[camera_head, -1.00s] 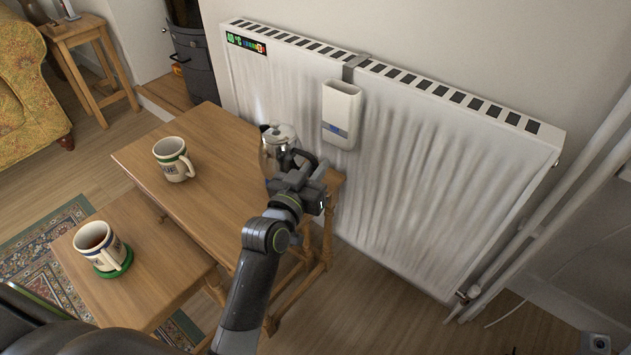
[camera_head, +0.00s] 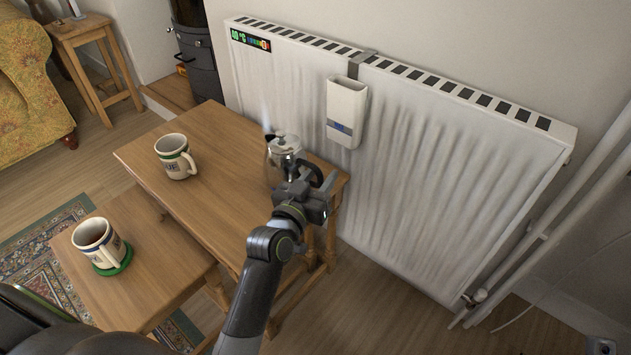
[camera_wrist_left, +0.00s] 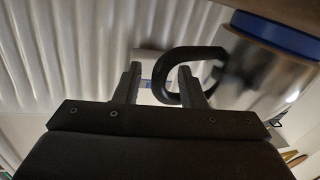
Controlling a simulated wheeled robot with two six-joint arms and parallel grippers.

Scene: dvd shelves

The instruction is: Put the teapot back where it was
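The silver teapot (camera_head: 283,160) with its black handle stands upright near the far right corner of the larger wooden table (camera_head: 215,150). My left gripper (camera_head: 311,182) is beside it on the handle side and partly covers it. In the left wrist view the two fingers (camera_wrist_left: 161,84) are apart, and the black handle (camera_wrist_left: 165,64) loops between them, close to the right finger. A gap shows between the handle and the left finger. The teapot's shiny body and blue base rim (camera_wrist_left: 278,33) show at the right. My right gripper is not in view.
One mug (camera_head: 176,157) stands on the larger table. Another mug (camera_head: 97,240) stands on a green coaster (camera_head: 113,264) on the lower table (camera_head: 150,285). A white radiator (camera_head: 440,160) with a hanging white container (camera_head: 346,110) is close behind the teapot.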

